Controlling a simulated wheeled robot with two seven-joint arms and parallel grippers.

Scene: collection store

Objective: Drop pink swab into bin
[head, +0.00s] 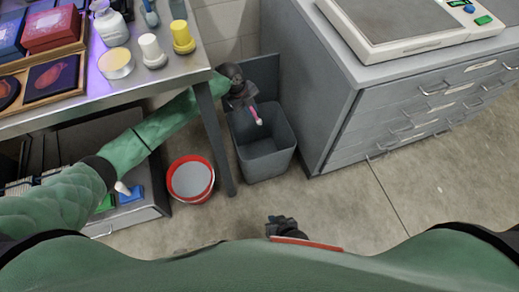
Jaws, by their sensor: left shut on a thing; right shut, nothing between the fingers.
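My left gripper (247,103) is shut on the pink swab (256,115), a small pink and white piece that sticks out below the fingers. In the head view the gripper and swab appear over the open top of the grey bin (267,167), near its back left rim. The height of the swab above the rim is hard to tell. The bin stands upright on the floor, and its visible inside looks empty. My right gripper (273,225) is shut and empty, low in the picture near my body, apart from the bin.
A red bucket (191,180) stands left of the bin, beyond the table leg (216,135). The metal table (160,82) holds bottles, jars and boxes. A grey drawer cabinet (335,105) with a scale (400,25) stands right of the bin. The floor in front is clear.

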